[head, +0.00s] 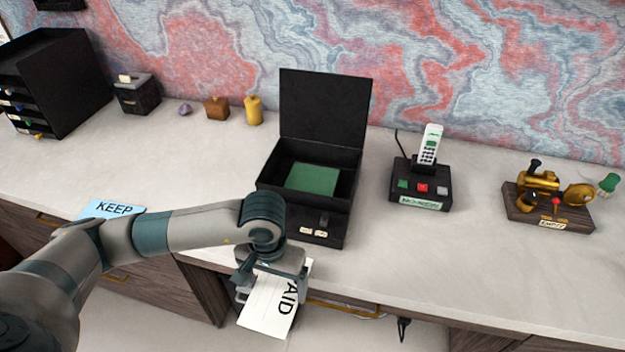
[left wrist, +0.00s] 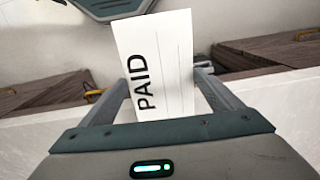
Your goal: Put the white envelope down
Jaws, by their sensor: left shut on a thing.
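The white envelope (head: 268,308) is printed "PAID" and has thin lines on its face. My left gripper (head: 272,283) is shut on it and holds it in front of the desk's front edge, past the desktop. In the left wrist view the envelope (left wrist: 158,65) stands between the two fingers of the gripper (left wrist: 165,92), with much of it sticking out beyond them. Its held end is partly hidden by the gripper in the head view. My right gripper is in neither view.
An open black box (head: 325,110) with a green pad (head: 313,178) inside stands behind the gripper. A blue "KEEP" card (head: 112,208) lies left, partly behind my arm. A phone base (head: 420,188) and a brass device (head: 548,195) stand right. The desktop (head: 400,250) is clear at front right.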

